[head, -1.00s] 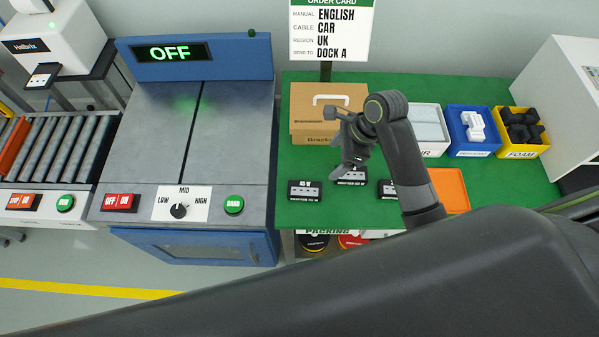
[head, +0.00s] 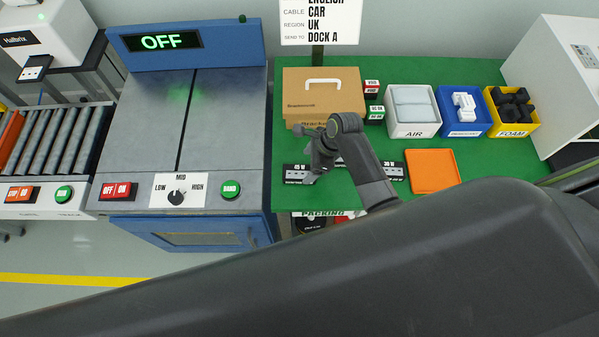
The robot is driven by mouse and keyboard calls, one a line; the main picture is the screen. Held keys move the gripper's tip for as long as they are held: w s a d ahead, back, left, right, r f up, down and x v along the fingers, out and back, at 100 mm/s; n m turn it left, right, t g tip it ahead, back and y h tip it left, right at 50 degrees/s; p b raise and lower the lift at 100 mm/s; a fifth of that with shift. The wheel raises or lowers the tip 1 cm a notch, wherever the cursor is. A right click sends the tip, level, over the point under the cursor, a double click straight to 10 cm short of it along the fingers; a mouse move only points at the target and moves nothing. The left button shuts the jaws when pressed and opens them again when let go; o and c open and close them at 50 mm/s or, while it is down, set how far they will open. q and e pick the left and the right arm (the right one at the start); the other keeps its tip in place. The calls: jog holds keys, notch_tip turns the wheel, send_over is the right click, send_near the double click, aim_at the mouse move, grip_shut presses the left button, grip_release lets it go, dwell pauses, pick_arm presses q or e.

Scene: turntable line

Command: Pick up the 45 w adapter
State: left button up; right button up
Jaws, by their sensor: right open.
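The 45 W adapter (head: 294,175) is a small dark block with a white label, lying on the green table at the left of the row of adapters. My right gripper (head: 313,176) is open, pointing down just over the right part of this adapter in the picture. It partly covers the adapter, and I cannot tell whether they touch. The 30 W adapter (head: 393,171) lies further right, past my right forearm. My left gripper is not in view.
A cardboard box (head: 322,88) stands behind my gripper, with small labelled boxes (head: 375,112) beside it. AIR (head: 413,131), blue (head: 462,130) and FOAM (head: 513,131) bins line the back right. An orange tray (head: 433,171) lies in front. A blue machine (head: 190,225) reading OFF stands left.

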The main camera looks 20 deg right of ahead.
aim_at(302, 172)
jog(key=shift+x, duration=2.2)
jog(key=shift+s+d, duration=0.1)
jog(key=c, duration=1.2)
